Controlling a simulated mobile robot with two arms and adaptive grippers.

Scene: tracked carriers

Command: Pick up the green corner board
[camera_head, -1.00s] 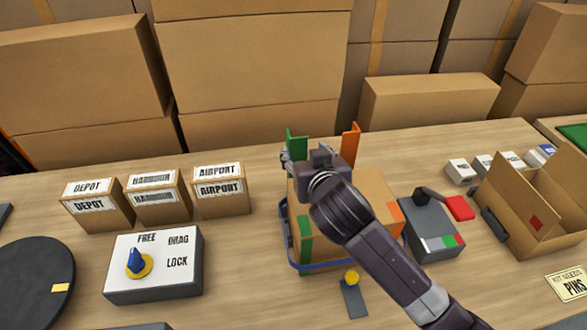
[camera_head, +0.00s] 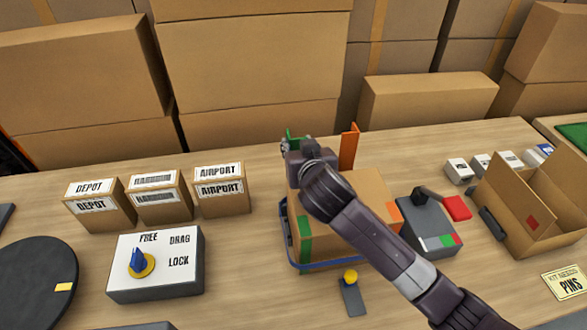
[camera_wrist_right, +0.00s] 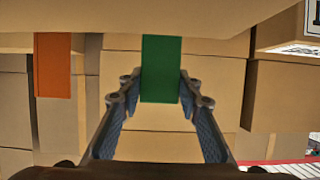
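The green corner board (camera_head: 291,136) stands upright at the back left corner of a cardboard carton (camera_head: 345,250), mostly hidden behind my right gripper (camera_head: 300,146) in the head view. In the right wrist view the green board (camera_wrist_right: 162,70) hangs down the middle of the picture, between the fingertips of my right gripper (camera_wrist_right: 160,86). The fingers are spread, one on each side of it; whether either touches it is hard to tell. My left gripper is not in view.
An orange corner board (camera_head: 349,148) stands at the carton's back right. A blue strap (camera_head: 295,262) circles the carton's base. A grey device with a red lever (camera_head: 430,225) is close on the right. Small labelled boxes (camera_head: 158,200) and a dial box (camera_head: 155,268) are left.

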